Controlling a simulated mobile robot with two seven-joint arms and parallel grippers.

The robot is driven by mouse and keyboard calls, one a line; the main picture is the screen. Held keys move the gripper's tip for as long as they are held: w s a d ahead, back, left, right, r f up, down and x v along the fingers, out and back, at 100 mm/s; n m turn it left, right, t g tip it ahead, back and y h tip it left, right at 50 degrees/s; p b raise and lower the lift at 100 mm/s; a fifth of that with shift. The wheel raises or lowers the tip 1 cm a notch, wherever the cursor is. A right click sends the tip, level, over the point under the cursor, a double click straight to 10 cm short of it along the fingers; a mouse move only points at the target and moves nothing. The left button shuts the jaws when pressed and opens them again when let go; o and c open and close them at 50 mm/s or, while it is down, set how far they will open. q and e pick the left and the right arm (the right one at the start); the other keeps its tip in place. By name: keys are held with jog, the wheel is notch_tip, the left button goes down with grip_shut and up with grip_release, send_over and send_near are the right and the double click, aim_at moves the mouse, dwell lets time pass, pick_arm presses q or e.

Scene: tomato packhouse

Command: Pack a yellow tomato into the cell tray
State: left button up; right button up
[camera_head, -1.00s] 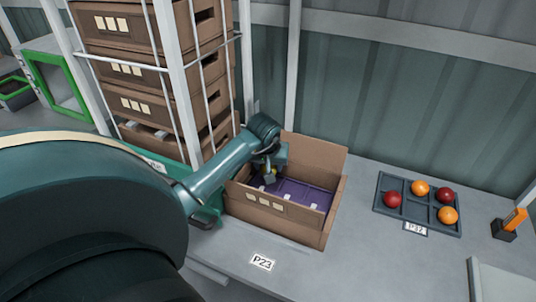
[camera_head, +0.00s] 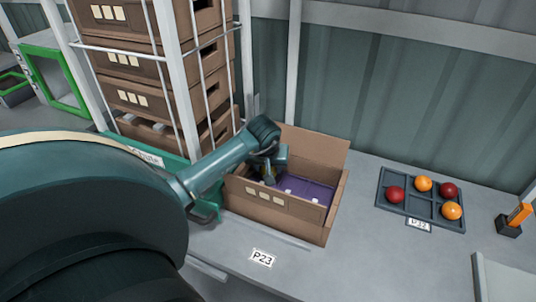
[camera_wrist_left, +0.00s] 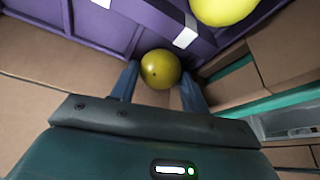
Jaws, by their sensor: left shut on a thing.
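My left gripper (camera_head: 268,177) reaches down into an open brown box (camera_head: 275,213) on the bench. In the left wrist view, its two fingers (camera_wrist_left: 159,88) are shut on a yellow tomato (camera_wrist_left: 160,66), with one finger on each side. In the head view, the arm and gripper mostly hide the held tomato. A dark grey cell tray (camera_head: 433,221) lies right of the box, holding two red and two orange tomatoes. My right gripper is out of view.
The box has a purple insert (camera_head: 308,192) and a raised back flap (camera_head: 315,148). A wire rack with stacked brown crates (camera_head: 140,98) stands close behind my left arm. An orange-and-black item (camera_head: 508,229) stands right of the tray. The bench is clear between box and tray.

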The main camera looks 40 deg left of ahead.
pick_arm(q)
jog(key=o, duration=0.8)
jog(key=c, duration=0.3)
jog(key=shift+r, duration=0.35)
jog(key=shift+r+p, duration=2.05)
jog(key=shift+r, duration=0.65)
